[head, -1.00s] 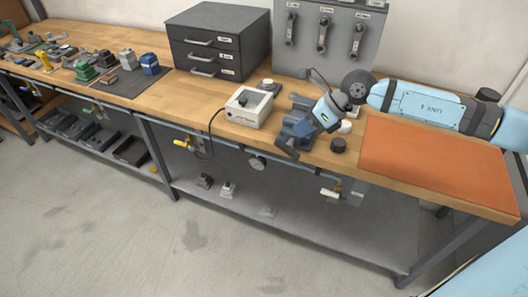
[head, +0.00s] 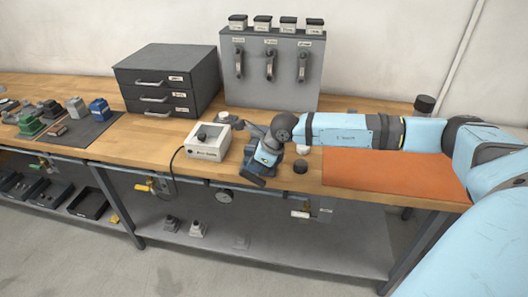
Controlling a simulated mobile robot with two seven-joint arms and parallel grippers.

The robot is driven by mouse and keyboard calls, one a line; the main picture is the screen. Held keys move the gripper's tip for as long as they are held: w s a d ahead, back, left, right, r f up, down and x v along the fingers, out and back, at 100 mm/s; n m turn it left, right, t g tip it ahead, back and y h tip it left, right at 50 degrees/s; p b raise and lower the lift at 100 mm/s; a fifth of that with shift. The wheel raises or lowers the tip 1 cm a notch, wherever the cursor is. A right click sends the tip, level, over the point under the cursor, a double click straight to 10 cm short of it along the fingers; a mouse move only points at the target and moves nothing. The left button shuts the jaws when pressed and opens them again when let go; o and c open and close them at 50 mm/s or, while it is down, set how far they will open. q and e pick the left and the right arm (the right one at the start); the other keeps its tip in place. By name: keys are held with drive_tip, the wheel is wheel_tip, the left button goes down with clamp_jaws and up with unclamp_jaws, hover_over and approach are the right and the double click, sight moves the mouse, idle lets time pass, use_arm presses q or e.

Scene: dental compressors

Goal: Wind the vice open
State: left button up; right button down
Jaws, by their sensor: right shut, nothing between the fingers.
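The blue-grey vice (head: 249,160) stands at the front edge of the wooden bench, right of the white box, and is partly hidden by my right wrist. My right arm comes in from the right and bends down over it. My right gripper (head: 252,180) is shut at the vice's front side, by the bench edge, with nothing seen between its fingers. The vice's handle and the gap between its jaws cannot be made out. My left gripper is not in view.
A white control box (head: 208,141) with a cable stands left of the vice. A dark round puck (head: 300,167) lies to its right, before an orange mat (head: 390,173). A grey drawer cabinet (head: 168,82) and a switch panel (head: 270,85) stand behind.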

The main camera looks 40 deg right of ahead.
drive_tip(key=shift+x, duration=1.35)
drive_tip(key=shift+w+a+g+h+p, duration=0.2)
drive_tip(key=shift+g+h+p, duration=0.2)
drive_tip(key=shift+g+h, duration=0.1)
